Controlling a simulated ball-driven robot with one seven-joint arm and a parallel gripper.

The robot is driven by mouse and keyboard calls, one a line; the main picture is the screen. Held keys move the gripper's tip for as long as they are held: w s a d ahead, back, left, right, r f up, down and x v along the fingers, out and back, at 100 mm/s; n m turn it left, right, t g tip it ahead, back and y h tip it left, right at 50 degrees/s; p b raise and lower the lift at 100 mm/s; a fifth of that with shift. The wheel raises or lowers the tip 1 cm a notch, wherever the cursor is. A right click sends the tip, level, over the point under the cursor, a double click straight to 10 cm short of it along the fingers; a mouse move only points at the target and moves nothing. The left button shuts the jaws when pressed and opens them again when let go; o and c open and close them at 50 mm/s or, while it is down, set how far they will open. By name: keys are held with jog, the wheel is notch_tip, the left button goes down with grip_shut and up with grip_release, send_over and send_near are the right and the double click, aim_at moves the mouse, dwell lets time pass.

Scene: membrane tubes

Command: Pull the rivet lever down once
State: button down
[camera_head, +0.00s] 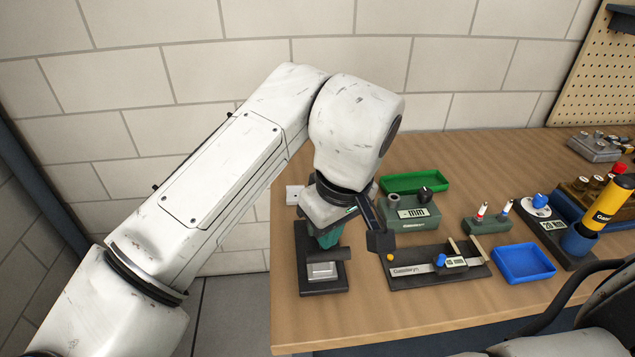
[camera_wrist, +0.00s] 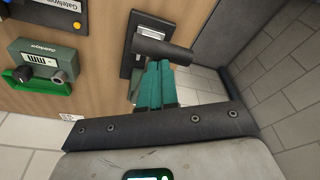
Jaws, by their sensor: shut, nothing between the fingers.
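The rivet tool stands at the table's left front, with a black base (camera_head: 322,287) and a pale metal plate. Its dark, thick, bar-like lever (camera_head: 333,255) lies across above the plate, roughly level in the head view. In the wrist view the lever (camera_wrist: 165,47) crosses above the base (camera_wrist: 128,60). My gripper (camera_head: 328,244) points down at the lever from above and behind, its teal fingers together. In the wrist view the fingertips (camera_wrist: 158,64) end right at the lever, with nothing between them. I cannot tell whether they touch it. My arm hides part of the tool.
A green-grey gauge block (camera_head: 415,217), a green tray (camera_head: 400,182), a caliper stand (camera_head: 440,277) and a blue tray (camera_head: 523,263) stand to the right. The table's left edge is close to the tool.

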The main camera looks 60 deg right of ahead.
aim_at(330, 252)
jog(key=shift+f, duration=0.1)
jog(key=shift+s+a+f+b, duration=0.2)
jog(key=shift+f+b, duration=0.25)
jog(key=shift+f, duration=0.15)
jog(key=shift+s+a+f+b, duration=0.1)
jog(key=shift+a+f+b, duration=0.05)
jog(key=shift+f+b, duration=0.35)
jog(key=shift+f, duration=0.1)
jog(key=shift+a+f+b, duration=0.1)
jog(key=shift+f+b, duration=0.3)
jog(key=shift+f, duration=0.2)
jog(key=w+d+r+p, duration=0.2)
jog(key=d+r+p, duration=0.1)
jog(key=r+p, duration=0.5)
jog(key=w+d+r+p, duration=0.3)
jog(key=r+p, duration=0.6)
jog(key=r, duration=0.2)
jog(key=shift+d+r, duration=0.15)
jog(key=shift+d, duration=0.1)
dwell(0.6)
dwell(0.5)
